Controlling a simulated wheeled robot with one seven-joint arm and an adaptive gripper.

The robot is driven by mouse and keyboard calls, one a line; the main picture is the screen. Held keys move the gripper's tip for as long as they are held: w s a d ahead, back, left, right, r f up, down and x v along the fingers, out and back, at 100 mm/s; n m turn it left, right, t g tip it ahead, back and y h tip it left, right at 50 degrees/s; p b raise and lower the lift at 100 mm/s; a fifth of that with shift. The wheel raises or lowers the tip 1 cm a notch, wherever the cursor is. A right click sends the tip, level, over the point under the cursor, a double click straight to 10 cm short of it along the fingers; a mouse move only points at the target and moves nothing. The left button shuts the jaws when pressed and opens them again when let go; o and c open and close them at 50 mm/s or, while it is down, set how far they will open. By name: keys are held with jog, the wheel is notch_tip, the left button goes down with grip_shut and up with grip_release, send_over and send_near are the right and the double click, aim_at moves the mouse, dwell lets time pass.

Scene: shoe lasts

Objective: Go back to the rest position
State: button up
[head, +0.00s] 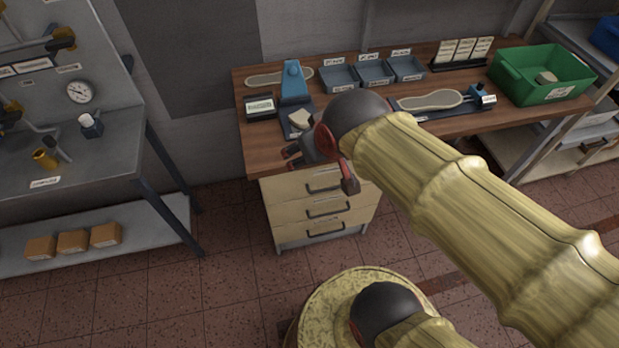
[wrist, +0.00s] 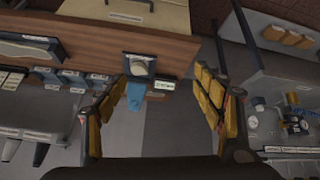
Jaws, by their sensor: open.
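My gripper (head: 320,170) is in front of the workbench's front edge, above the drawers in the head view. Its two fingers are spread wide with nothing between them. In the wrist view my gripper (wrist: 160,85) also shows its yellow and black fingers apart. Past them is a pale block (wrist: 138,67) on a dark plate at the bench edge. In the head view the same pale block (head: 300,119) sits in front of a blue stand (head: 293,83). My arm hides part of the bench top.
The wooden bench (head: 262,148) also carries grey-blue bins (head: 374,73), a sole-shaped plate (head: 430,100) and a green crate (head: 510,83). Drawers (head: 325,208) stand below it. A grey shelf unit (head: 110,160) with small boxes is at left.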

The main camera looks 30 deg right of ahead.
jog(key=s+a+g+y, duration=0.1)
jog(key=s+a, duration=0.3)
jog(key=s, duration=0.2)
jog(key=shift+s+a+n, duration=0.3)
jog(key=shift+a, duration=0.1)
